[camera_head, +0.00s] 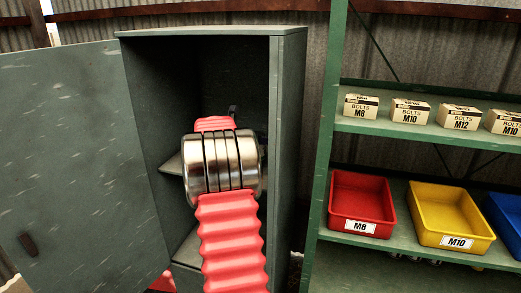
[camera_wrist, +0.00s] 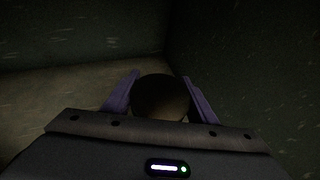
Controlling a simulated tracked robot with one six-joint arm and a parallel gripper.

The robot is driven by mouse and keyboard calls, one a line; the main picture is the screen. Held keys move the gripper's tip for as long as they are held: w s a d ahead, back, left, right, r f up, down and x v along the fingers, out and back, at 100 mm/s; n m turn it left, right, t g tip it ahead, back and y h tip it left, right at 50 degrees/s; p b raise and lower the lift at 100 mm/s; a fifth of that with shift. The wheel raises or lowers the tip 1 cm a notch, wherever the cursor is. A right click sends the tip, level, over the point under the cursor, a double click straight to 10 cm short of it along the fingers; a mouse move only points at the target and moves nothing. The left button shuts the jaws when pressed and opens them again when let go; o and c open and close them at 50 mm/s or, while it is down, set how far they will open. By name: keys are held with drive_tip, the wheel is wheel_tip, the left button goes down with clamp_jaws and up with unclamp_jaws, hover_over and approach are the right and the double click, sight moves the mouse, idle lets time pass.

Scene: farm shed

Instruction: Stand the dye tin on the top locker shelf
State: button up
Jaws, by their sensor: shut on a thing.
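The dye tin (camera_wrist: 160,97) shows in the wrist view as a dark, round brownish top between the two purple fingers of my gripper (camera_wrist: 160,79). My gripper is shut on it. A pale shelf surface (camera_wrist: 55,98) lies beyond and to the left, with dark locker walls around it. I cannot tell whether the tin touches the shelf. In the head view my arm reaches into the open grey-green locker (camera_head: 289,120), at the height of its upper shelf (camera_head: 172,164). My arm hides the tin and most of the gripper there.
The locker door (camera_head: 75,150) stands open to the left. The locker's right side wall is close to my arm. A green rack on the right holds bolt boxes (camera_head: 408,110), a red bin (camera_head: 362,196), a yellow bin (camera_head: 450,207) and a partly seen blue bin (camera_head: 507,222).

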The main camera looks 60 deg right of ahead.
sight(262, 147)
drive_tip(key=shift+f, duration=1.85)
drive_tip(key=shift+f, duration=0.1)
drive_tip(key=o, duration=1.3)
drive_tip(key=shift+o, duration=0.2)
drive_tip(key=shift+w+a+r, duration=0.15)
drive_tip(key=shift+a+r, duration=0.15)
drive_tip(key=shift+a, duration=0.1)
drive_tip(key=v, duration=1.1)
